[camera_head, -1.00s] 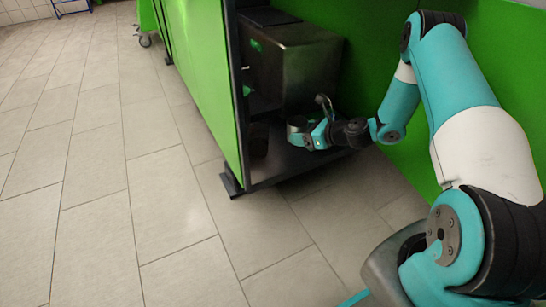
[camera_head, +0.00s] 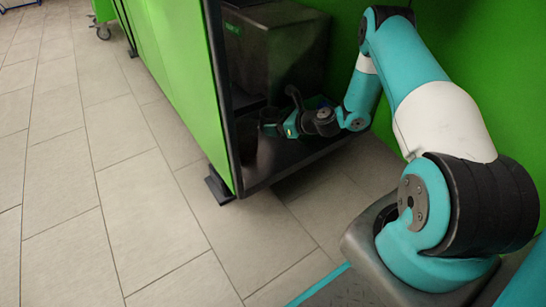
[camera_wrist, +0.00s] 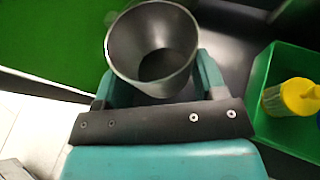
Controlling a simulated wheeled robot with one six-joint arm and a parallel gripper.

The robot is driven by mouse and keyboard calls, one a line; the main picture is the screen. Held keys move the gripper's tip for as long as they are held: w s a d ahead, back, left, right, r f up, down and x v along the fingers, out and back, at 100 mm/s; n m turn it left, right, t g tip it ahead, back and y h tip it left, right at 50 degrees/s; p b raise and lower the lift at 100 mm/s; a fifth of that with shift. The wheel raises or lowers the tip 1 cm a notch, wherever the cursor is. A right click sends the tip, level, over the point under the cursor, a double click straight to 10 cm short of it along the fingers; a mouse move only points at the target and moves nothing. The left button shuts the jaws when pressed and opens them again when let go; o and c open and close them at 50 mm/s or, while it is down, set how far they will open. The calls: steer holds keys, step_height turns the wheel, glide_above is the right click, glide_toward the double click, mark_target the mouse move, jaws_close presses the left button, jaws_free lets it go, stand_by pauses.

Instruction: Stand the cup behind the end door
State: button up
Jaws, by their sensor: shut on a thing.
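The cup (camera_wrist: 152,50) is dark grey, open at the top and looks empty in the wrist view. My gripper (camera_wrist: 158,88) is shut on it, with a teal finger on each side. In the head view, my gripper (camera_head: 291,124) is low inside the green bench's open bay, just above its dark floor. The cup (camera_head: 270,119) shows there as a small dark shape at the gripper's left. A tall green panel (camera_head: 172,90) with a dark edge bounds the bay on the left; I cannot tell for sure that it is the end door.
A dark metal box (camera_head: 280,55) stands at the back of the bay. A green bin (camera_wrist: 262,115) with a yellow-topped item (camera_wrist: 291,97) is close at the right in the wrist view. The tiled floor (camera_head: 90,180) outside is clear.

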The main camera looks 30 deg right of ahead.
mark_target(275, 159)
step_height(275, 159, down, 13)
steer(key=b, duration=0.6)
steer(key=shift+f+b, duration=0.1)
steer(key=shift+b, duration=0.2)
steer(key=shift+f, duration=0.15)
steer(key=o, duration=1)
